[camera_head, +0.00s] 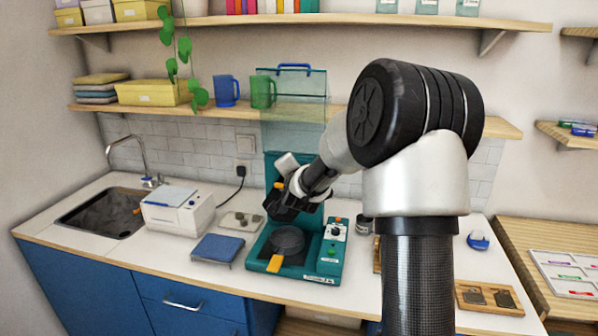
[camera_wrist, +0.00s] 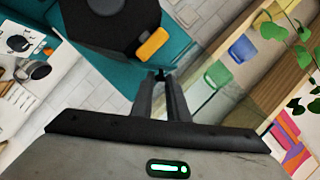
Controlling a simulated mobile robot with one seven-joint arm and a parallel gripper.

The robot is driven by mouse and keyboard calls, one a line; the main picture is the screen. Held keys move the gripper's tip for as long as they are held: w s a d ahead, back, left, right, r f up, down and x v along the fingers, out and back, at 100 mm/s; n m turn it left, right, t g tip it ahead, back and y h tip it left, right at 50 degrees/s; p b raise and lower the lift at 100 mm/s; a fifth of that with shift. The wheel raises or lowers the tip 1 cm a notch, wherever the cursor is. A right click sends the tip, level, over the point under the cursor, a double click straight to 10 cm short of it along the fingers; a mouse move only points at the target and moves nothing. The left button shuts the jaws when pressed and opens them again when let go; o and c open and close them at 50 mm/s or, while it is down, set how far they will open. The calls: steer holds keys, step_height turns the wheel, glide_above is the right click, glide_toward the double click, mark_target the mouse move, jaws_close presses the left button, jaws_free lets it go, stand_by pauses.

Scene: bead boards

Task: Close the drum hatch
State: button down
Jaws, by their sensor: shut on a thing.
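The teal drum machine (camera_head: 329,266) stands on the white counter. Its black drum (camera_head: 281,207) is at the machine's upper left and shows large in the wrist view (camera_wrist: 92,38). An orange tab (camera_wrist: 153,43) sticks out at the drum's edge; it also shows in the head view (camera_head: 279,186). I cannot tell the hatch apart from the drum. My gripper (camera_wrist: 161,74) has its fingers close together just below the orange tab in the wrist picture. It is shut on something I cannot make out. In the head view, my wrist hides part of the drum.
A clear green panel (camera_head: 292,120) with a blue handle stands upright behind the drum. A round dark pan (camera_head: 287,240) with an orange handle sits at the machine's front. A blue scale (camera_head: 218,249) and a white box device (camera_head: 178,215) lie to the left. Mugs stand on the shelf behind.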

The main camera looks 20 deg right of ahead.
steer(key=a+n+p, duration=0.1)
steer(key=w+a+n+g+p, duration=0.1)
steer(key=p, duration=0.1)
steer(key=shift+r+n+g+h, duration=0.15)
steer(key=shift+n+g+h, duration=0.15)
steer(key=shift+n+h, duration=0.1)
steer(key=shift+w+a+f+n+h+p, duration=0.3)
steer(key=shift+n+p, duration=0.4)
steer(key=shift+p, duration=0.5)
steer(key=shift+w+a+f+n+g+h+p, duration=0.1)
steer(key=shift+a+f+n+g+h+p, duration=0.1)
steer(key=shift+f+n+g+h+p, duration=0.25)
steer(key=shift+w+a+f+n+g+h+p, duration=0.15)
steer(key=shift+f+n+g+h, duration=0.2)
steer(key=shift+n, duration=0.25)
steer(key=shift+w+a+f+n+g+h+p, duration=0.1)
steer(key=shift+f+n+g+h+p, duration=0.15)
steer(key=shift+n, duration=0.3)
steer(key=shift+f, duration=0.1)
steer(key=c, duration=1.7)
jaws_free()
